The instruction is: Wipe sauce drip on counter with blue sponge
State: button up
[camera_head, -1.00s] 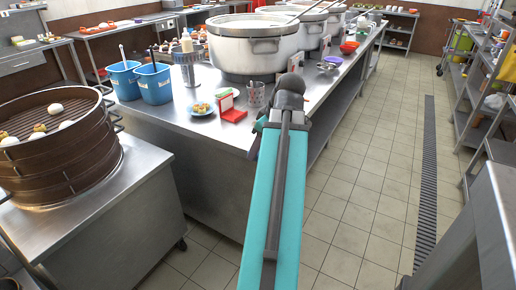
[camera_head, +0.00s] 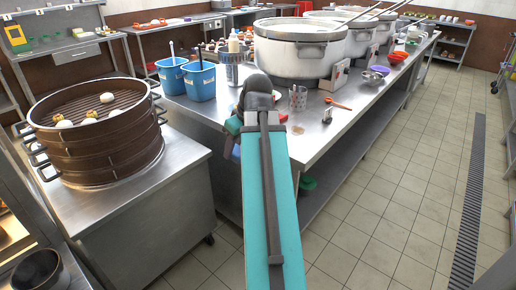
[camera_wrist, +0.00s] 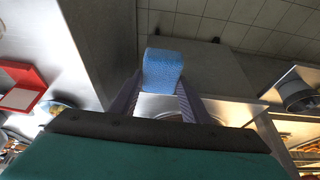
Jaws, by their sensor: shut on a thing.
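The blue sponge (camera_wrist: 162,70) is held between the two fingers of my gripper (camera_wrist: 160,88) in the wrist view. The gripper is shut on it, with the sponge sticking out beyond the fingers. A small brownish spot, apparently the sauce drip (camera_head: 298,130), lies on the steel counter (camera_head: 325,147) just right of my arm, near the counter's front end. The sponge appears apart from any surface in the wrist view.
Two blue buckets (camera_head: 201,84) and large stockpots (camera_head: 300,52) stand on the counter. A glass (camera_head: 298,98) and a red spoon (camera_head: 338,105) are near the spot. A bamboo steamer (camera_head: 100,152) is on the left table. The tiled floor (camera_head: 400,185) at right is clear.

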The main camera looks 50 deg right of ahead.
jog(key=w+a, duration=0.6)
jog(key=a, duration=0.6)
jog(key=w+a+r, duration=0.1)
jog(key=w+a, duration=0.5)
jog(key=a, duration=0.6)
jog(key=w+a+r, duration=0.1)
jog(key=w+a, duration=0.5)
jog(key=a, duration=0.7)
jog(key=shift+w+r, duration=0.15)
jog(key=shift+w, duration=0.25)
